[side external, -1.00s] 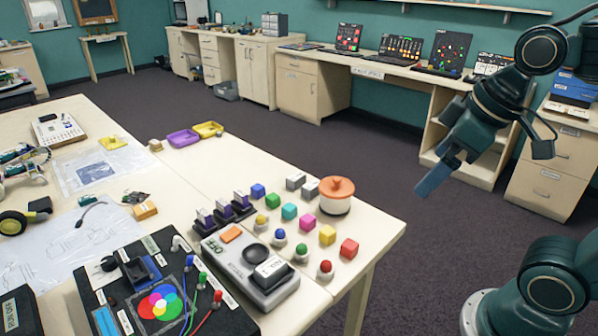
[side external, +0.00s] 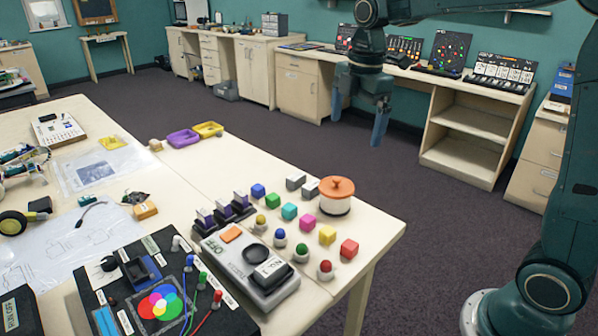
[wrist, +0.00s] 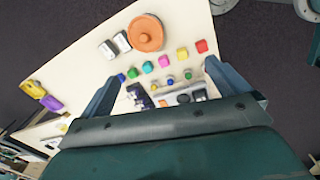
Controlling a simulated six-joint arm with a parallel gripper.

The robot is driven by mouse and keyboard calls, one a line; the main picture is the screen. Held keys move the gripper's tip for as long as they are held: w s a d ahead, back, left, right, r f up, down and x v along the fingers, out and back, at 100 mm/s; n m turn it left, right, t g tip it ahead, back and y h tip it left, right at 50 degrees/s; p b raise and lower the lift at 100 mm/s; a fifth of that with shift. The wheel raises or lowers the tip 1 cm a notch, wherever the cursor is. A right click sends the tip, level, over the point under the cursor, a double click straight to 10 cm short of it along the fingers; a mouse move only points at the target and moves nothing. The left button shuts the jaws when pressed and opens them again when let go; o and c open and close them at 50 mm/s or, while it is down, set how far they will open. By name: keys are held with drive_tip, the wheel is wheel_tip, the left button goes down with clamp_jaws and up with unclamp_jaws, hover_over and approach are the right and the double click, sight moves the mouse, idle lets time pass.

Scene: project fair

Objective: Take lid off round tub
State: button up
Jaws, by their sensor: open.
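In the wrist view the lid (wrist: 146,33) shows from above at the top centre, hiding most of the tub. My gripper (side external: 358,128) is open and empty, in the air above and beyond the tub, fingers pointing down. In the wrist view its two fingers (wrist: 158,88) are wide apart, with the lid ahead of them.
Two grey blocks (side external: 303,184) stand close left of the tub. Several coloured cubes and balls on stands, such as a red cube (side external: 349,249), are in front. A grey switch box (side external: 249,270) lies nearer. Air above the tub is clear.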

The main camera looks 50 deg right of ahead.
sight(336, 180)
drive_tip(key=w+f+n, duration=0.1)
drive_tip(key=w+d+f+n, duration=0.1)
drive_tip(key=w, duration=0.1)
drive_tip(key=w+d+f+n+g, duration=0.1)
drive_tip(key=shift+w+n, duration=0.3)
drive_tip(key=shift+w, duration=0.1)
drive_tip(key=shift+a+f, duration=0.15)
drive_tip(key=shift+f, duration=3.3)
drive_tip(key=shift+a+f, duration=0.1)
drive_tip(key=shift+f, duration=3.35)
drive_tip(key=c, duration=0.9)
